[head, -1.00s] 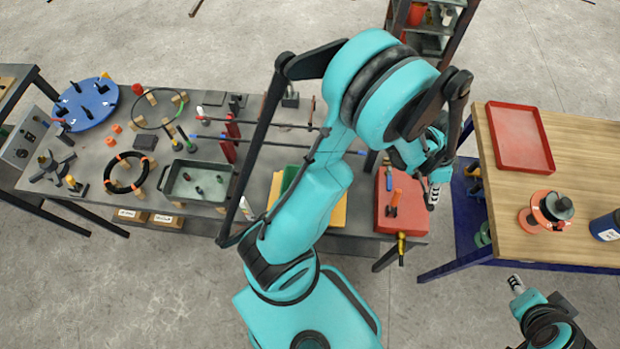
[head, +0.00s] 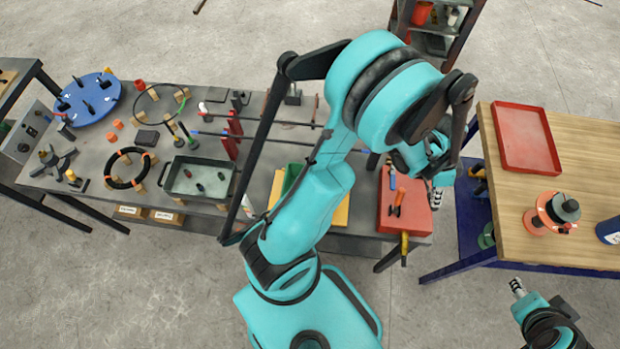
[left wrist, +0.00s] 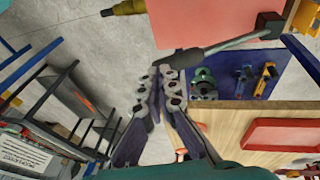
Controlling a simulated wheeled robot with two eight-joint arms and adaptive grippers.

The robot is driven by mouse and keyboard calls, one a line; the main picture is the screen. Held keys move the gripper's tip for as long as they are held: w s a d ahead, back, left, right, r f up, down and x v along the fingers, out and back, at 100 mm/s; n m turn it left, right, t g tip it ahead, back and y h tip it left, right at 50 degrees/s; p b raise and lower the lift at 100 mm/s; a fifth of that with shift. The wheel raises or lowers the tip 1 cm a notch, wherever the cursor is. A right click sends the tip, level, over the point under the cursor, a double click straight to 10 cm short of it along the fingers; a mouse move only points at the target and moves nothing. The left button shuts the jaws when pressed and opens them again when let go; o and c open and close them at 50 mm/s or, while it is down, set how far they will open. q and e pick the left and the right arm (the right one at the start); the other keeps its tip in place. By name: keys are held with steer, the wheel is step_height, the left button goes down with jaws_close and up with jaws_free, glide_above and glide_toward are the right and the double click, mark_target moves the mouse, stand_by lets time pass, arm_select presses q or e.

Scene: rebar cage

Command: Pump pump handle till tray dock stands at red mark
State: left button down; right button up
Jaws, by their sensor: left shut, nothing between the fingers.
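A red flat-topped platform (head: 392,215), which may be the tray dock, is at the right end of the grey table, with orange and blue tools on it. In the left wrist view a grey lever with a dark grip (left wrist: 183,58), likely the pump handle, runs from a black block (left wrist: 268,24) beside a red surface. My left gripper (head: 437,197) is at the platform's right side. Its shut, empty fingers (left wrist: 163,75) have their tips at the dark grip; contact is unclear. My right gripper (head: 517,287) is low at the right, away from the platform. I cannot make out a red mark.
A wooden table (head: 510,215) with a red tray (head: 528,138) and an orange spool (head: 545,222) stands to the right across a narrow gap. A yellow-handled tool (head: 404,246) juts from the platform's front. My left arm hides part of the grey table (head: 100,160).

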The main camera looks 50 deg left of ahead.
arm_select(q)
steer(key=shift+s+d+f+b, duration=0.2)
steer(key=shift+f+b, duration=0.4)
steer(key=shift+b, duration=0.1)
steer(key=shift+s+d+f+b, duration=0.2)
steer(key=shift+s+f+b, duration=0.05)
steer(key=shift+f+b, duration=0.5)
steer(key=shift+s+d+f+b, duration=0.15)
steer(key=shift+d+f+b, duration=0.05)
steer(key=shift+f+b, duration=0.45)
steer(key=shift+r, duration=0.1)
